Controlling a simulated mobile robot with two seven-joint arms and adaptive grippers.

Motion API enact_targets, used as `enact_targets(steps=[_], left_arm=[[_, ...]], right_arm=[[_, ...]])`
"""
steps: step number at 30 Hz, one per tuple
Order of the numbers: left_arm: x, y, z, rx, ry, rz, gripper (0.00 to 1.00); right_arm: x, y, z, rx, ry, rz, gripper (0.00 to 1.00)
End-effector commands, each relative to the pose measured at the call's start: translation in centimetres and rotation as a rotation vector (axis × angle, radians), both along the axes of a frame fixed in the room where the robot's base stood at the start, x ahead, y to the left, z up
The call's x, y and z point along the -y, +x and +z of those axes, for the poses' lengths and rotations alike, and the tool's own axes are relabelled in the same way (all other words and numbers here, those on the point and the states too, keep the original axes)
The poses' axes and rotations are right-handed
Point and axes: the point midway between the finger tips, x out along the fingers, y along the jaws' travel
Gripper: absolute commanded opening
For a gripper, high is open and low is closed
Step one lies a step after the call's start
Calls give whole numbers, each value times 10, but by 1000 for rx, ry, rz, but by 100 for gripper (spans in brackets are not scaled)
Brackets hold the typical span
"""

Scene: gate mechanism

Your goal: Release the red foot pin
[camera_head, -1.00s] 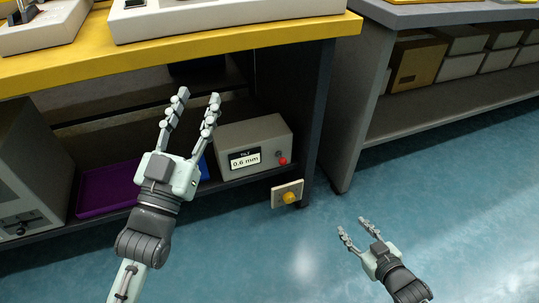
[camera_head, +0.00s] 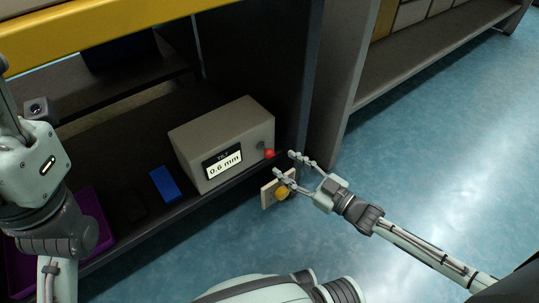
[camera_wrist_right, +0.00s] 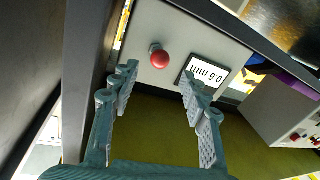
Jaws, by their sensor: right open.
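The red foot pin (camera_head: 269,154) is a small round red knob on the front of a beige box (camera_head: 223,135) with a display reading 0.6 mm. My right gripper (camera_head: 284,163) is open and empty, with its fingertips close to the knob. In the right wrist view the red knob (camera_wrist_right: 160,60) shows just beyond and between the spread fingertips of the right gripper (camera_wrist_right: 160,82); I see no contact. My left gripper (camera_head: 30,150) is at the left edge, partly cut off, away from the box; its finger opening is unclear.
A blue block (camera_head: 164,184) and a purple tray (camera_head: 94,212) are on the shelf to the left. A dark bench leg (camera_head: 307,80) stands right of the box. The blue floor (camera_head: 430,130) is clear.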

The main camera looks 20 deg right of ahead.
Motion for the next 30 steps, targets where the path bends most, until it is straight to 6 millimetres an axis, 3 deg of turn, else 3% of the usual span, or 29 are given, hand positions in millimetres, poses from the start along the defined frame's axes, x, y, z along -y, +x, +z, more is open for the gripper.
enact_targets(steps=[9, 21, 30], left_arm=[[3, 1, 0, 28, 24, 3, 40], [3, 1, 2, 36, 27, 5, 40], [3, 1, 2, 35, 28, 5, 40]], right_arm=[[-25, 41, -1, 2, 1, -2, 46], [-29, 48, 0, -1, 0, -1, 44], [-29, 47, 0, -1, 0, -1, 7]])
